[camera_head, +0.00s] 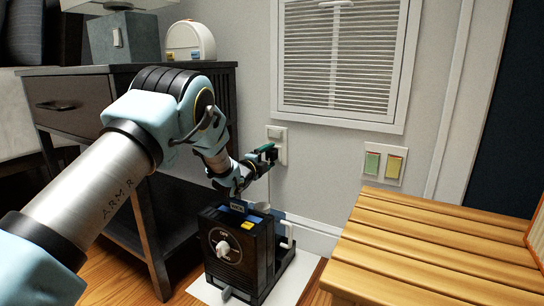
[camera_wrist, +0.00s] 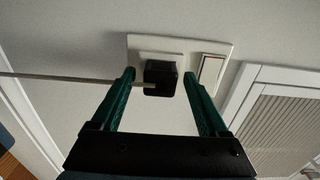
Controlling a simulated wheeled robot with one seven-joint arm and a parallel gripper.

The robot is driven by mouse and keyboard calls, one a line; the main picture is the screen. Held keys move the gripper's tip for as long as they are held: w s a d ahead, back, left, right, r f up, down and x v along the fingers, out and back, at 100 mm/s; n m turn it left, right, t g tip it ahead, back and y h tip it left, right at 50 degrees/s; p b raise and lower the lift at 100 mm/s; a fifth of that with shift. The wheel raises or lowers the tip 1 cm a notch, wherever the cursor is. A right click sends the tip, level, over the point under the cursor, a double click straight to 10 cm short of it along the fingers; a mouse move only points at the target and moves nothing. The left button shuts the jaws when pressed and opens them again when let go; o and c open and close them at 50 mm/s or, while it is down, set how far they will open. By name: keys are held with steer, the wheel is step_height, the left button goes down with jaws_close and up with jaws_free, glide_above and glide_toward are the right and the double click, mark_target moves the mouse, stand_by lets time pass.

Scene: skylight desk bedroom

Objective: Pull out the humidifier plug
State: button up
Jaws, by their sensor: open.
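The plug (camera_wrist: 160,76) is a small black block seated in a white wall plate (camera_wrist: 140,43) in the wrist view. A thin cord runs from it to the left. My gripper (camera_wrist: 159,76) is open, with one green finger on each side of the plug and gaps showing between. In the head view my gripper (camera_head: 267,154) is at the wall plate (camera_head: 277,134) and hides the plug. A black appliance with a white knob (camera_head: 238,245), likely the humidifier, stands on the floor below; a thin cord hangs down toward it.
A slatted wooden bench (camera_head: 430,245) is at right. A dark nightstand (camera_head: 80,95) with a white rounded device (camera_head: 190,40) is at left. A louvred vent (camera_head: 340,60) and a two-coloured switch plate (camera_head: 384,163) are on the wall. A rocker switch (camera_wrist: 211,70) sits beside the plug.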

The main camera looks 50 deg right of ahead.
mark_target(269, 156)
steer(key=shift+c, duration=0.3)
jaws_close()
stand_by(0.4)
stand_by(0.3)
steer(key=shift+p+v, duration=0.55)
steer(key=shift+v, duration=2.45)
